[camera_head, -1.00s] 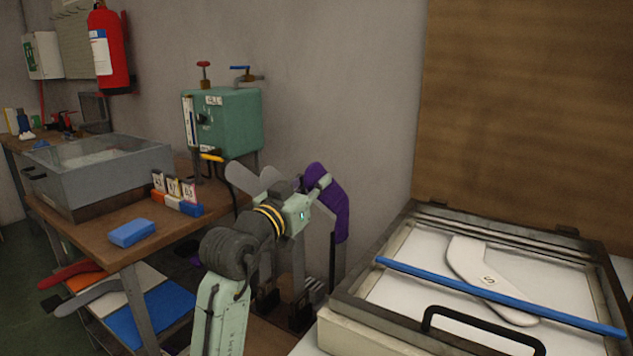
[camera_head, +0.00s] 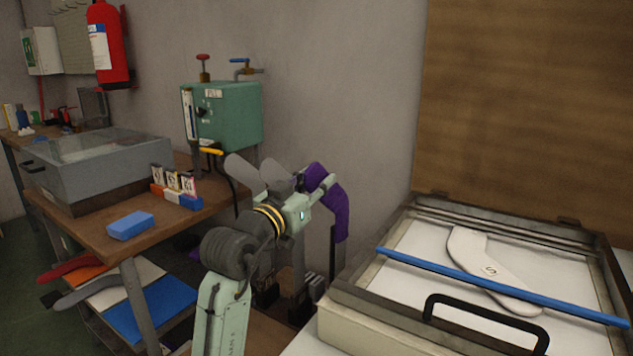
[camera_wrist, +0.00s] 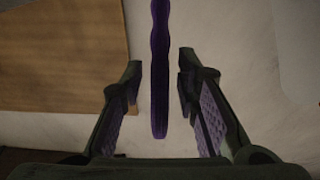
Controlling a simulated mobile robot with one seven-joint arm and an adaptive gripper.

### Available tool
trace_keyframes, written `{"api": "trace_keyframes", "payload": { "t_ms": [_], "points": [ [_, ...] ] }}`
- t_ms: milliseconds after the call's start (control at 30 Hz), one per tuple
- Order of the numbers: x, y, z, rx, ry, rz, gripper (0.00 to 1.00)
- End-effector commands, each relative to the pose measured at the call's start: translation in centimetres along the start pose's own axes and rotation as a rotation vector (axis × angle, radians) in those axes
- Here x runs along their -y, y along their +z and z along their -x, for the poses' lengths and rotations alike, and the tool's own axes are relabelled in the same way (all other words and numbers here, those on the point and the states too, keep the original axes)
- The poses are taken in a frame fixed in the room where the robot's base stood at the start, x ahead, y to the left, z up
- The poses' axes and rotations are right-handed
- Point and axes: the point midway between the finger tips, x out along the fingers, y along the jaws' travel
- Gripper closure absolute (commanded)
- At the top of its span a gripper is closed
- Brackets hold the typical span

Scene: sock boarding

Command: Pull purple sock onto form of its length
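The purple sock (camera_head: 338,208) hangs in a bent shape beyond my gripper in the head view, its top curving over at the upper end. In the wrist view the sock (camera_wrist: 160,85) shows edge-on as a narrow upright strip between the two fingers. My gripper (camera_wrist: 160,64) is open, with a visible gap on both sides of the strip. In the head view my gripper (camera_head: 325,186) is at the sock's upper part. Two grey rounded form shapes (camera_head: 243,171) stand behind my wrist. Any form inside the sock is hidden.
A white form marked S (camera_head: 466,250) lies in the framed press (camera_head: 350,300) at right, under a blue bar (camera_head: 540,305). The left bench (camera_head: 85,222) holds a lidded tank (camera_head: 100,185), coloured tags (camera_head: 175,192) and a blue block (camera_head: 130,225). A green boiler (camera_head: 235,115) stands behind.

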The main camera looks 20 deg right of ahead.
Motion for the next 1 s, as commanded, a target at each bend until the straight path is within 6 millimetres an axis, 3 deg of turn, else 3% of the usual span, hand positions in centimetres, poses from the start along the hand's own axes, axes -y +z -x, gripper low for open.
{"api": "trace_keyframes", "payload": {
  "t_ms": [333, 467, 1000],
  "points": [
    [0.0, 0.0, 0.1, 0.001, 0.0, 0.0, 0.64],
    [0.1, 0.1, 0.9, 0.001, -0.002, 0.001, 0.64],
    [0.1, 0.0, 10.9, -0.001, -0.003, 0.0, 0.64]
  ]
}}
